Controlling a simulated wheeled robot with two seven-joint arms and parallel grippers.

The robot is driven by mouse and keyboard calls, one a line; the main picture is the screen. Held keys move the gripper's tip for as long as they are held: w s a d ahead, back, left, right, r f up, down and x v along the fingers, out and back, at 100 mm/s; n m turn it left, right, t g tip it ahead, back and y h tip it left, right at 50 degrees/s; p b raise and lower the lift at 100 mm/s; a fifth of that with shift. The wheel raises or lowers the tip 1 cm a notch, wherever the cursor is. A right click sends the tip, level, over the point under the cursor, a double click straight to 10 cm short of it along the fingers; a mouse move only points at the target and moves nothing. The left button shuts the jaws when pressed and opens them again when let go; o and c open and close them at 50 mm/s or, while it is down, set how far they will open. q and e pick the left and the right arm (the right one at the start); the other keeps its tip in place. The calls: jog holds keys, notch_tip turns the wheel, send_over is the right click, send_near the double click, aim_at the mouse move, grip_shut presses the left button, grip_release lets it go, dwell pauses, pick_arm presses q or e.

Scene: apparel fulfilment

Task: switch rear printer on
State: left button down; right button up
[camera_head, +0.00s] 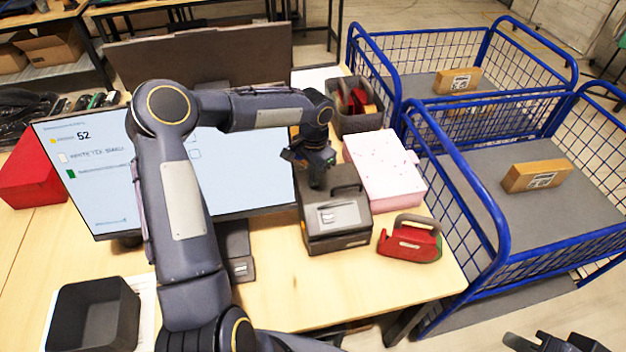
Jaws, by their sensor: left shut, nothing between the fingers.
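A dark grey printer (336,222) stands on the wooden table, right of the monitor, with a small light label or panel on its front. No second printer can be made out for certain. My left arm reaches across the monitor from the lower left. My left gripper (314,176) points down at the rear top of the printer, shut and empty. Its fingertips are partly hidden, and I cannot tell whether they touch the printer. No power switch can be made out. My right gripper (555,343) shows only in part at the bottom right edge, far from the printer.
A monitor (245,178) stands left of the printer. A pink box (385,168), a red tape dispenser (409,240) and a dark bin (357,122) with red items crowd its right and rear. Blue wire carts (455,195) stand beyond the table. A black tray (95,315) lies front left.

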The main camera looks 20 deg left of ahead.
pick_arm(q)
jog(key=shift+f+b, duration=0.8)
jog(key=shift+f, duration=0.2)
dwell(0.4)
jog(key=shift+r, duration=0.15)
jog(key=shift+r+p, duration=0.6)
jog(key=shift+r, duration=0.1)
notch_tip(320, 180, up, 6)
jog(key=p, duration=0.4)
jog(key=shift+r, duration=0.2)
